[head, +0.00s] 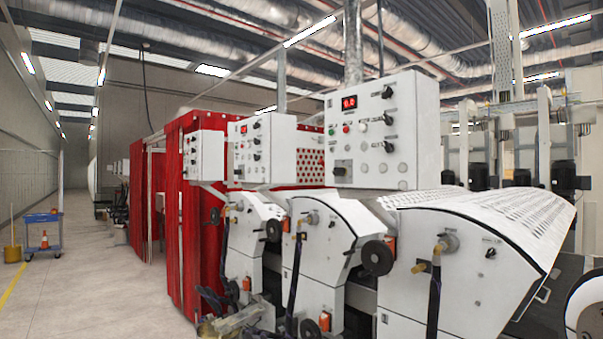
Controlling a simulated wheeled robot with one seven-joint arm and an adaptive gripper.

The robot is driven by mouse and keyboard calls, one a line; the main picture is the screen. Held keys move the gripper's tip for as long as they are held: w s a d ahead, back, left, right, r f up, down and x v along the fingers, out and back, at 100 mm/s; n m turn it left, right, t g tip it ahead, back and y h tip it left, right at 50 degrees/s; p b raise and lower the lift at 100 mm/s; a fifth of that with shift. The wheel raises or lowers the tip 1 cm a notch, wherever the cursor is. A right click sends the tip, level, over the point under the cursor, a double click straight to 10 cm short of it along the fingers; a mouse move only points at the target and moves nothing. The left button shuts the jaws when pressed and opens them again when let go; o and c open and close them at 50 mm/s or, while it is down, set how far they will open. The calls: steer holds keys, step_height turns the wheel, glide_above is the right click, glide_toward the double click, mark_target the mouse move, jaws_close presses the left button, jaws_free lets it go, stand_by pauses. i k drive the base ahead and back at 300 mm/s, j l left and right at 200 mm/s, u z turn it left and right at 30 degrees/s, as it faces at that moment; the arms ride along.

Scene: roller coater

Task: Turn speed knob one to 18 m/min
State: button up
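The nearest white control box (411,130) faces me at the upper right of the middle. It has a lit red display (349,102) whose digits are too small to read surely. Three black knobs, upper (387,92), middle (389,118) and lower (389,146), sit in a column on its right side. A second control box (282,140) stands behind to the left, with its own red display (243,129) and black knobs (257,141). I cannot read which knob is speed knob one, nor its setting. My gripper is not in view.
White coater housings (470,240) with black handwheels (378,257) and hoses stand below the boxes. Red curtains (205,240) hang behind them. A blue cart (43,218) and a yellow bin (12,253) stand at far left. The grey floor (90,290) at left is clear.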

mark_target(337, 171)
steer(key=i+j+z, duration=0.15)
steer(key=j, duration=0.25)
steer(key=i+j+z, duration=0.15)
steer(key=j, duration=0.25)
steer(key=i+j+z, duration=0.15)
steer(key=j, duration=0.25)
steer(key=i+j+z, duration=0.2)
steer(key=j, duration=0.25)
